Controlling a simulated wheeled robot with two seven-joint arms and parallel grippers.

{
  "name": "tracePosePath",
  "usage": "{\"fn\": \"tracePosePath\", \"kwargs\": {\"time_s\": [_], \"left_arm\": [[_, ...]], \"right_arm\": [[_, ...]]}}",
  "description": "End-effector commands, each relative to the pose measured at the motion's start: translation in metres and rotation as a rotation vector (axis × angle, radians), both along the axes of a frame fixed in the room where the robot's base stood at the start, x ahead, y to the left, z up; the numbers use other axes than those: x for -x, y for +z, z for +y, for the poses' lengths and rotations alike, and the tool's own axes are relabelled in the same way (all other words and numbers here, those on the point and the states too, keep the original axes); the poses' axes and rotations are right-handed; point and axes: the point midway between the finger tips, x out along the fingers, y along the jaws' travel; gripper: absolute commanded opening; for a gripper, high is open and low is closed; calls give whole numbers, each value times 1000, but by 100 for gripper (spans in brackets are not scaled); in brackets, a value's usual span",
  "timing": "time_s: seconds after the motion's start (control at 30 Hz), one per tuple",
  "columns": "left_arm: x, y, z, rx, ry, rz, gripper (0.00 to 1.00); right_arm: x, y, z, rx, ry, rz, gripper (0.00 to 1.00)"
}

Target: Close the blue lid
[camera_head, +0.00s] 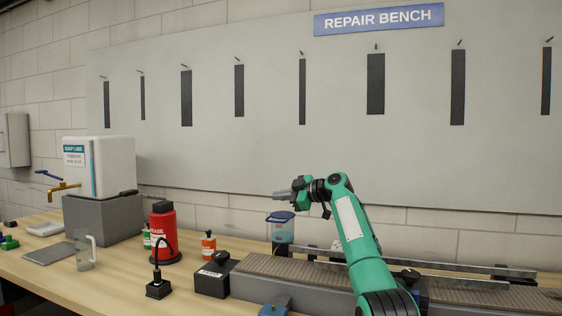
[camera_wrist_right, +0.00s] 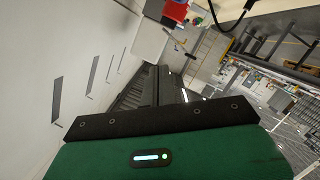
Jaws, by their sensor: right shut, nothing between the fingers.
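A clear container (camera_head: 283,233) with bluish contents stands behind the near end of the conveyor in the head view. The blue lid (camera_head: 280,216) shows at its top as a blue rim; the picture is too small to tell how it sits. My right gripper (camera_head: 281,196) is shut and empty. It points left, just above the blue lid in the picture, with a small gap between them. In the right wrist view the gripper's dark fingers (camera_wrist_right: 155,88) show, and I cannot make out the lid there. My left gripper is not in view.
A conveyor (camera_head: 290,268) with a metal rail runs right. A black box (camera_head: 213,280), an orange bottle (camera_head: 208,246) and a red grease can (camera_head: 163,235) stand left of the container. A glass mug (camera_head: 84,253) and a white dispenser (camera_head: 112,166) are farther left.

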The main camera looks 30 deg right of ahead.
Motion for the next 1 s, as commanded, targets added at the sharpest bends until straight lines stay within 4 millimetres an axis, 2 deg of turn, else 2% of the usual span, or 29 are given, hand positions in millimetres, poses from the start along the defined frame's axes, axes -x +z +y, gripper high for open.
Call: {"fn": "tracePosePath", "kwargs": {"time_s": [0.03, 0.2, 0.27, 0.5, 0.7, 1.0], "left_arm": [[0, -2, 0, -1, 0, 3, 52], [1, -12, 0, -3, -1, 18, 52], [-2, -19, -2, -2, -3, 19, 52], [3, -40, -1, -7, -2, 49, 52], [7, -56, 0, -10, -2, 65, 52], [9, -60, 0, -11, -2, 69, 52]], "right_arm": [[0, 14, 0, 0, 1, -2, 0], [0, 50, 0, -1, 1, -1, 0], [0, 62, 0, -1, 1, -1, 0], [0, 105, 0, 0, 1, -1, 0], [0, 121, 0, 0, 0, 2, 0], [0, 124, 0, 1, 0, 1, 0]]}}
